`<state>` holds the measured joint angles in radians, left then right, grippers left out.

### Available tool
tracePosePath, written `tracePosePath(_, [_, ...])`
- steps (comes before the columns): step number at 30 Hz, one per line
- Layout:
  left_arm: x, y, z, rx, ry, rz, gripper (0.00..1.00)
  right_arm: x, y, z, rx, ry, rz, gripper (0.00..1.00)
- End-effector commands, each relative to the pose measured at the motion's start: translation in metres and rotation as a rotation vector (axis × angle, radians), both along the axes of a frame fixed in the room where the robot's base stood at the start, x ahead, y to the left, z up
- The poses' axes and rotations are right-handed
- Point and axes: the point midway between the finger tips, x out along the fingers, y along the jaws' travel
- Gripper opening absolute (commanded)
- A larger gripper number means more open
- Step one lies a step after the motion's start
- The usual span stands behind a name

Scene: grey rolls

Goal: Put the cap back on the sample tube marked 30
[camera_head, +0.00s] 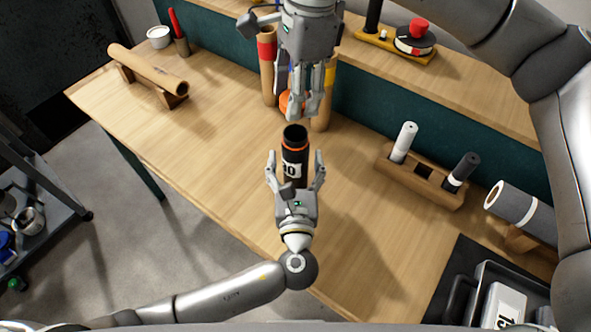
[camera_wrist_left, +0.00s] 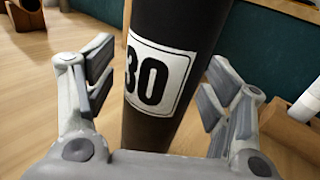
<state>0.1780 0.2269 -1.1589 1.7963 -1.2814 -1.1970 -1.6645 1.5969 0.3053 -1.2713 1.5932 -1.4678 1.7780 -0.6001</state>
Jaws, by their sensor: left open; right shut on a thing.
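The sample tube (camera_head: 299,153) is black, with a white label reading 30 and an orange ring below its uncapped, open top. It stands upright on the table; its label also shows close up in the left wrist view (camera_wrist_left: 157,78). My left gripper (camera_head: 295,162) is open, with one finger on each side of the tube, and gaps show beside it. My right gripper (camera_head: 305,112) points down just above the tube's mouth, shut on the cap. The cap is mostly hidden by the fingers; an orange piece (camera_head: 287,103) shows beside them, and I cannot tell whether it belongs to the cap.
Behind the right gripper stand upright rolls, one with a red band (camera_head: 267,60). A wooden rack (camera_head: 432,186) with a white and a dark tube is at right. A grey roll (camera_head: 520,207) lies farther right, a brown roll (camera_head: 148,68) at left. The table's left half is mostly clear.

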Motion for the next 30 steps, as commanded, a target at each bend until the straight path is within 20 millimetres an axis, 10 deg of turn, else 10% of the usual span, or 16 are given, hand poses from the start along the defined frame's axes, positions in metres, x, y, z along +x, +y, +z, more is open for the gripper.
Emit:
tracePosePath(7, [0.001, 0.000, 0.000, -0.001, 0.000, 0.000, 0.75, 0.000, 0.000, 0.000, 0.000, 0.000, 0.000, 0.37])
tracePosePath(23, [0.000, 0.000, 0.000, -0.001, 0.000, 0.000, 0.08, 0.000, 0.000, 0.000, 0.000, 0.000, 0.000, 0.37])
tracePosePath(30, [0.000, 0.000, 0.000, 0.000, 0.000, 0.000, 0.05, 0.000, 0.000, -0.012, -0.002, 0.002, -0.001, 0.37])
